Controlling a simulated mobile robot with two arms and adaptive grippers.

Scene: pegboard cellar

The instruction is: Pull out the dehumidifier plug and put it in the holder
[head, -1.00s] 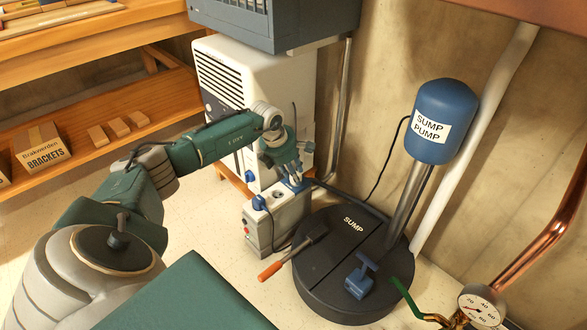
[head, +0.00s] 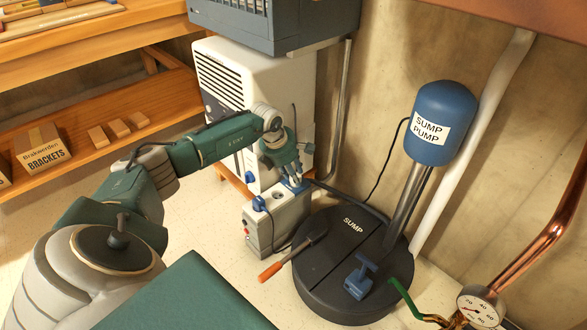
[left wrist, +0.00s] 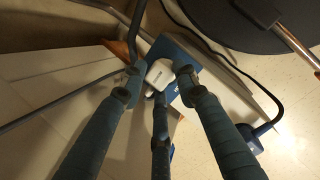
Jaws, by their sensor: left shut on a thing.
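My left gripper (head: 292,176) is low over the back end of the grey outlet box (head: 262,232), in front of the white dehumidifier (head: 228,75). In the left wrist view its fingers (left wrist: 158,84) are shut around a white plug (left wrist: 162,74) with small dark print. A blue block (left wrist: 184,55), which I take for the holder, lies right behind the plug. I cannot tell whether plug and block touch. A round socket (head: 278,196) shows bare on the box top. A second, blue plug (head: 259,203) sits at the box's near end. My right gripper is not in view.
The blue sump pump (head: 445,122) stands behind. A wooden shelf (head: 90,150) is at left; open floor lies before it.

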